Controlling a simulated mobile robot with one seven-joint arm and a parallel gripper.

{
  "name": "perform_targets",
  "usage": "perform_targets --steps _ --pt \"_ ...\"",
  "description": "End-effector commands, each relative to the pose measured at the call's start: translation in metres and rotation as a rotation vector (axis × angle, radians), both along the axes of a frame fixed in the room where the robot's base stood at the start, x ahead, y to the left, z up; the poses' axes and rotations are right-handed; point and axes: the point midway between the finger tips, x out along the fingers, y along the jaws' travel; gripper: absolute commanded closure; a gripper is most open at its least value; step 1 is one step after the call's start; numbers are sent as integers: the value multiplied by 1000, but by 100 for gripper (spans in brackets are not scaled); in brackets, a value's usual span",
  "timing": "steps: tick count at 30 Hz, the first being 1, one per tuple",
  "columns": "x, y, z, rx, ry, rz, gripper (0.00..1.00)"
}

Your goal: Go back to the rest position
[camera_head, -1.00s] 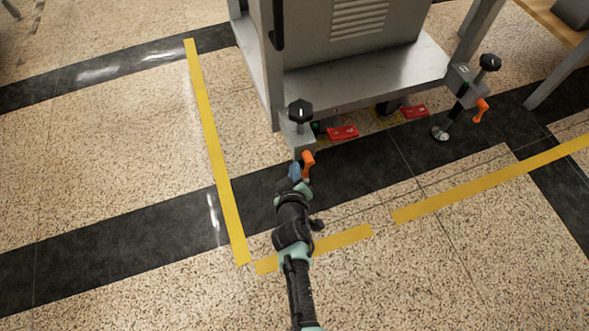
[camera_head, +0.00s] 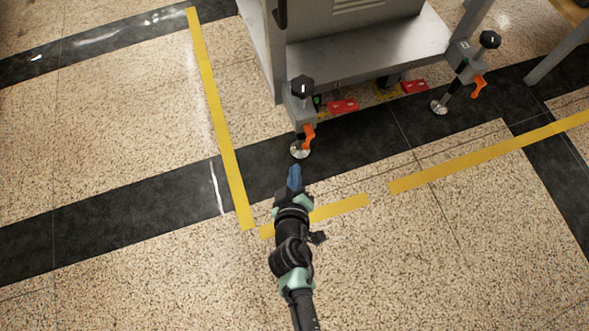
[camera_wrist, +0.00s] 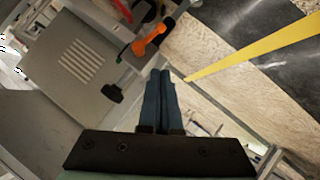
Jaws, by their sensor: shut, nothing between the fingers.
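My gripper (camera_head: 294,178) is over the floor in front of the metal cabinet frame (camera_head: 365,50) in the head view. Its blue fingers are together with nothing between them. They also show in the wrist view (camera_wrist: 161,80). The fingertips are apart from the near leveling foot (camera_head: 300,150) and its orange lever (camera_head: 309,134). The orange lever shows beyond the fingers in the wrist view (camera_wrist: 152,38). My arm extends from the bottom of the head view.
Black knobs (camera_head: 301,87) top the corner brackets, and red pedals (camera_head: 342,106) lie under the cabinet. A second orange lever (camera_head: 478,86) is at the right. Yellow tape (camera_head: 222,130) marks the speckled floor. The floor left and right of my arm is clear.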

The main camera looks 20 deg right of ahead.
Motion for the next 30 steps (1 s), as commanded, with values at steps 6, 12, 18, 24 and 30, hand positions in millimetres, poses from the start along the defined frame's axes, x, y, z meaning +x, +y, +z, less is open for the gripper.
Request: perform_targets --steps 6,12,18,24,30 --pt "-1 0 0 0 0 0 100" --pt "-1 0 0 0 0 0 100" --pt "0 0 0 0 0 0 100" --pt "35 0 58 21 -96 -9 100" --pt "99 5 195 85 -320 -16 100"
